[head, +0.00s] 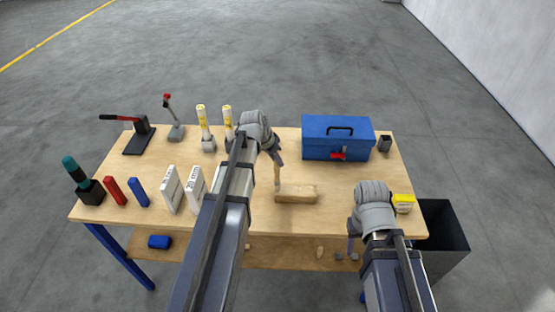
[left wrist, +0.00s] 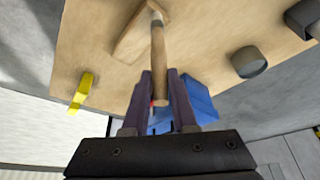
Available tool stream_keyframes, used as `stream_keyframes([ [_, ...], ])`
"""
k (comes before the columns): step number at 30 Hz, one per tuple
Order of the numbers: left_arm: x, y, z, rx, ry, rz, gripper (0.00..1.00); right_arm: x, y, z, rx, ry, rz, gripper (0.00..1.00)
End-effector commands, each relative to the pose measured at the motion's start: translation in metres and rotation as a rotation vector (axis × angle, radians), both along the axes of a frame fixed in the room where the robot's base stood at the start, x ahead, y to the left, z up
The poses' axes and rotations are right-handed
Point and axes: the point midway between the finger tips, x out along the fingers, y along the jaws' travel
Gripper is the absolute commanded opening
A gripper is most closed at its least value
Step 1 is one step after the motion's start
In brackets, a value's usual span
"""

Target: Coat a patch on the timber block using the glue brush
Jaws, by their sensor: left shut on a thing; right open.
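The timber block (head: 300,195) lies flat near the table's front edge in the head view. It also shows in the left wrist view (left wrist: 133,38). My left gripper (head: 278,160) is above and behind the block's left end, shut on the wooden handle of the glue brush (head: 277,176). In the left wrist view the brush (left wrist: 158,60) runs between the gripper's fingers (left wrist: 159,92), its far end close to the block's end; I cannot tell whether it touches. My right gripper (head: 353,238) is open and empty at the table's front edge, right of the block.
A blue toolbox (head: 325,148) stands behind the block, with a dark cup (head: 384,144) beside it. White boxes (head: 171,190) and two yellow-topped tubes (head: 202,118) stand left. A black bin (head: 445,238) is right of the table.

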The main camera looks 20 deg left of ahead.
Motion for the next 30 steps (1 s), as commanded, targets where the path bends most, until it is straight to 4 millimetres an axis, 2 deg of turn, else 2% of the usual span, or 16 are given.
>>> stream_keyframes([
  [5,0.002,-0.007,0.0,0.0,0.0,-0.001,0.0,0.0,0.0,0.0,0.0,0.0,0.0,0.5],
  [15,0.011,-0.033,-0.001,0.0,0.0,-0.001,0.0,0.0,0.0,-0.001,0.0,0.0,0.0,0.5],
  [23,0.012,-0.036,-0.001,-0.001,0.0,0.0,0.0,0.0,0.0,-0.001,0.0,0.0,0.0,0.5],
  [30,0.016,-0.05,0.0,-0.001,0.0,-0.003,0.0,0.0,0.0,0.0,0.0,0.0,0.0,0.5],
])
